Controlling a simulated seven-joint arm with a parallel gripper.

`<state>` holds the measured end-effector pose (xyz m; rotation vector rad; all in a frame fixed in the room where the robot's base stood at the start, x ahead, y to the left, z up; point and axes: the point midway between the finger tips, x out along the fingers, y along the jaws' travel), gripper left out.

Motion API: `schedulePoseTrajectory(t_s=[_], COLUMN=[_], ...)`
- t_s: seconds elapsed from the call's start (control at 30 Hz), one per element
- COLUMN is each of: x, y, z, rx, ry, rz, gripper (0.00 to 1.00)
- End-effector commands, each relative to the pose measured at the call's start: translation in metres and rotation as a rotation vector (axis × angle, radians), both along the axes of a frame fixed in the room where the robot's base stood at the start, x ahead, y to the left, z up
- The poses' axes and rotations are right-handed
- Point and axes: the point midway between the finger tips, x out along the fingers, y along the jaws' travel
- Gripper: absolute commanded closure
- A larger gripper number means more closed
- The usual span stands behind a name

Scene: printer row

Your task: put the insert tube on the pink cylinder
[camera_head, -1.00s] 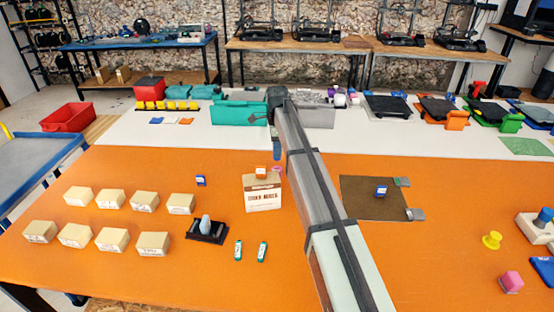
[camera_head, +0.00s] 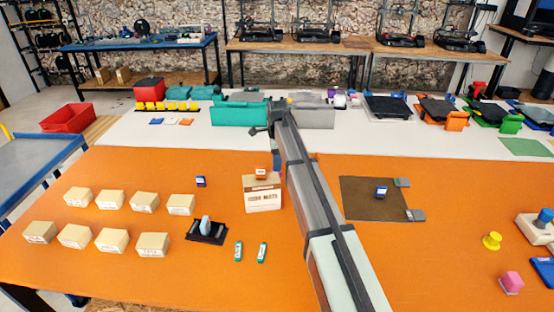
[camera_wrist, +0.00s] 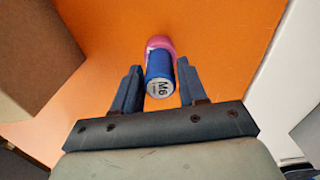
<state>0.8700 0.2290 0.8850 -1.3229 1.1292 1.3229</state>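The insert tube (camera_wrist: 159,72) is a blue cylinder with a white end marked M6, facing the camera in the wrist view. In the head view my arm hides most of this spot beside the box.
A cardboard box (camera_head: 262,193) with an orange item on top stands close left of my arm. Several small tan boxes (camera_head: 110,239) and a black stand (camera_head: 207,232) are further left. A brown mat (camera_head: 372,205) lies to the right.

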Motion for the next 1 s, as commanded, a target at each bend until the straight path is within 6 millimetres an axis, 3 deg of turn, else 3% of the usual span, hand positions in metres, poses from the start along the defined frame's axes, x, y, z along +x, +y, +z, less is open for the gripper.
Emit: schedulePoseTrajectory(t_s=[0.17,0.53,1.0], x=[0.000,0.000,0.001], y=[0.000,0.000,0.000], z=[0.000,0.009,0.090], rx=[0.000,0.000,0.000], ry=[0.000,-0.001,-0.001], rz=[0.000,0.000,0.000], gripper=[0.43,0.43,0.43])
